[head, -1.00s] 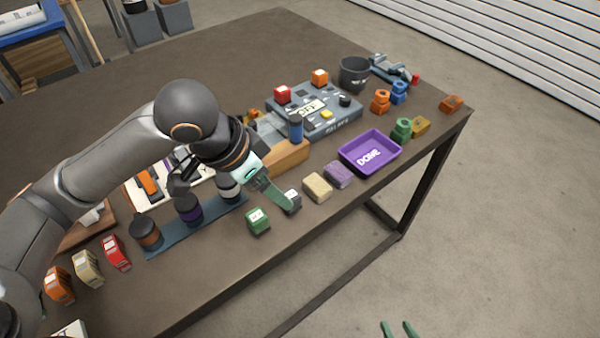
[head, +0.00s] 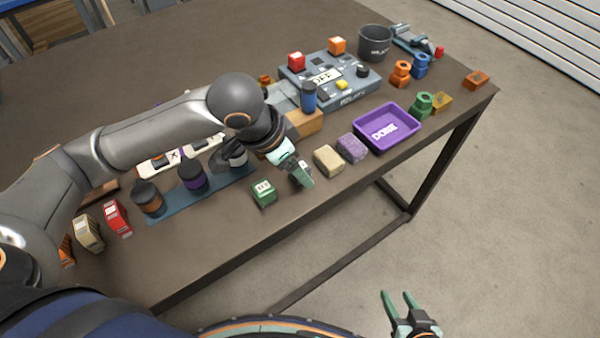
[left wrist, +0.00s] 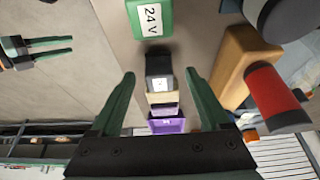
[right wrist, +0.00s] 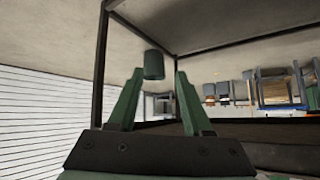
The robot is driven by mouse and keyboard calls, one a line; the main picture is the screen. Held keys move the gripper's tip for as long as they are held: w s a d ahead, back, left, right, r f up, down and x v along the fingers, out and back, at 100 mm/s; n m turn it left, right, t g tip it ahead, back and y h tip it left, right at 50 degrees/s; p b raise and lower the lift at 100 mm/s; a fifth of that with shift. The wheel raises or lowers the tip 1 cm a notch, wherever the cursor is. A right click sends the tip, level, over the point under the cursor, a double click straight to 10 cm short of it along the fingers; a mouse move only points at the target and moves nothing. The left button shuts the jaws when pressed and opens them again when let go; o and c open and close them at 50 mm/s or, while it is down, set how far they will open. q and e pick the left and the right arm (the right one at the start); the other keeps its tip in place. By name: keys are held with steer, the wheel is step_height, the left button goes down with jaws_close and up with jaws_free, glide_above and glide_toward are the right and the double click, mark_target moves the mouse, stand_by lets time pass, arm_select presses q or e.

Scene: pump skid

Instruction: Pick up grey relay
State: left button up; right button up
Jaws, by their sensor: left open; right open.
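The grey relay (left wrist: 159,66) is a small dark block with a light grey front, seen between and beyond my left fingertips in the left wrist view. My left gripper (head: 301,175) is open above the table's front edge. In the head view its fingers hide most of the relay. The fingers also show in the left wrist view (left wrist: 160,78), apart, with nothing held. I cannot tell whether they touch the relay. My right gripper (head: 402,297) is open and empty, low in front of the table; its spread fingers show in the right wrist view (right wrist: 157,88).
A green relay marked 24 V (head: 264,192) stands left of my left gripper. A wooden block (head: 304,122) and blue cylinder (head: 309,97) stand behind.

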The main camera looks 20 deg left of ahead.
arm_select(q)
steer(key=x, duration=0.2)
steer(key=shift+f, duration=0.4)
steer(key=shift+r, duration=0.1)
jaws_close()
stand_by(0.3)
